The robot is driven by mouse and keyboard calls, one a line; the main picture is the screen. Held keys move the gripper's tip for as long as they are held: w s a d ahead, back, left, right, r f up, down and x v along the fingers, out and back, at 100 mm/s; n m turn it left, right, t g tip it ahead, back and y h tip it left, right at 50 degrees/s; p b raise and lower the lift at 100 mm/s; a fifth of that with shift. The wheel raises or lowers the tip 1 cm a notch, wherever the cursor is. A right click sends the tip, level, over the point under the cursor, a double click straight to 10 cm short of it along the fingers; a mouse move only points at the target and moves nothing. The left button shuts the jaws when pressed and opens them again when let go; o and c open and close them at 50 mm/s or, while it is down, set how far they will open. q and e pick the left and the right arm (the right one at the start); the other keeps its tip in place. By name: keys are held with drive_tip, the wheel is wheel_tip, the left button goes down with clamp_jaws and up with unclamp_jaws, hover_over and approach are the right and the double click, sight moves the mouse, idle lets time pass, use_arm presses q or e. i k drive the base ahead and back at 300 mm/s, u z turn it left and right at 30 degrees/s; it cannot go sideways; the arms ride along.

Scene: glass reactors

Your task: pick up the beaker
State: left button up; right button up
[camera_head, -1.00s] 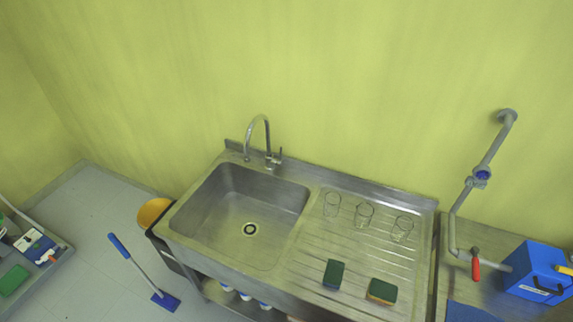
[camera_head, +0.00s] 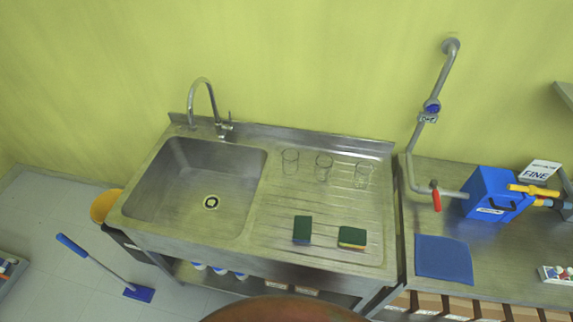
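Three clear glass beakers stand in a row on the ribbed drainboard of the steel sink unit in the head view: a left beaker (camera_head: 290,162), a middle beaker (camera_head: 324,168) and a right beaker (camera_head: 362,175). They stand apart from each other, near the back of the drainboard. Neither of my grippers shows in this view.
A green sponge (camera_head: 302,230) and a green and yellow sponge (camera_head: 352,238) lie in front of the beakers. The sink basin (camera_head: 200,185) with its tall faucet (camera_head: 212,105) is to the left. A pipe (camera_head: 432,110), a blue box (camera_head: 492,195) and a blue mat (camera_head: 443,258) are to the right.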

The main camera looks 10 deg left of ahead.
sight(290, 156)
drive_tip(key=z, duration=0.75)
drive_tip(key=k, duration=0.95)
drive_tip(key=z, duration=3.95)
drive_tip(key=i, duration=0.1)
drive_tip(key=u, duration=2.4)
drive_tip(key=i, duration=0.8)
drive_tip(key=u, duration=1.15)
drive_tip(key=i, duration=0.8)
drive_tip(key=u, duration=0.95)
